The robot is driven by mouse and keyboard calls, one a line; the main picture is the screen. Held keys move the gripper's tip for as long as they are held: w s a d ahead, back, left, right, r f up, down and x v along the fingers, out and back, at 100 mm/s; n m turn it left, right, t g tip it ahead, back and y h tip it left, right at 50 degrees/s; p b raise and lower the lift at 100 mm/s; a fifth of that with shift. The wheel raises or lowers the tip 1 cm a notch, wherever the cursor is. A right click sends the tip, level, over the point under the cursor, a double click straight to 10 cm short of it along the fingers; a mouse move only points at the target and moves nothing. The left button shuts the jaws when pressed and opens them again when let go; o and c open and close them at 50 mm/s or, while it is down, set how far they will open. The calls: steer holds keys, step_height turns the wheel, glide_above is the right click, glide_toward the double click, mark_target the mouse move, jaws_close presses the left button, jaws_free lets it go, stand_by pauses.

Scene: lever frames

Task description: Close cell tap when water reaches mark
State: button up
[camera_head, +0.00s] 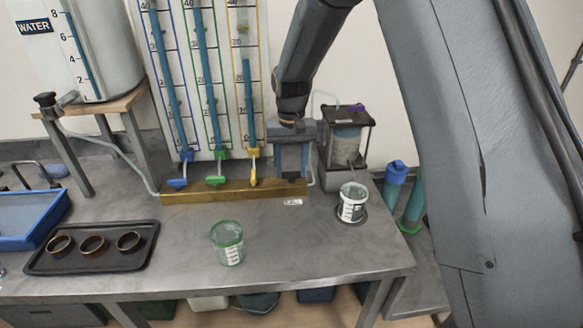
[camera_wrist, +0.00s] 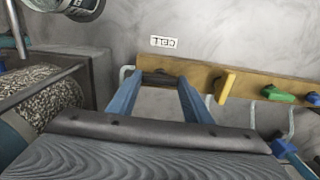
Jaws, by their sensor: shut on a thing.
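My gripper (camera_head: 292,172) is at the right end of the wooden tap rail (camera_head: 215,193). In the wrist view, my gripper (camera_wrist: 160,80) has its blue fingers around a dark tap handle (camera_wrist: 158,78) on that rail. A clear cell (camera_head: 348,138) with dark end plates stands just right of my gripper; its speckled filling (camera_wrist: 48,98) shows in the wrist view. A marked beaker (camera_head: 352,204) stands below the cell's front; its markings are too small to read. The water level in the cell is not clear.
Yellow (camera_head: 253,172), green (camera_head: 215,181) and blue (camera_head: 177,183) taps sit left on the rail, below scaled tubes. A green-rimmed beaker (camera_head: 228,246) and a dark tray (camera_head: 60,265) with rings stand in front. The water tank (camera_head: 105,50) is at the left.

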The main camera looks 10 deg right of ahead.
mark_target(291, 172)
steer(key=shift+r, duration=0.1)
steer(key=o, duration=1.1)
steer(key=shift+c, duration=0.2)
steer(key=shift+r+b, duration=1.15)
steer(key=shift+r, duration=2.7)
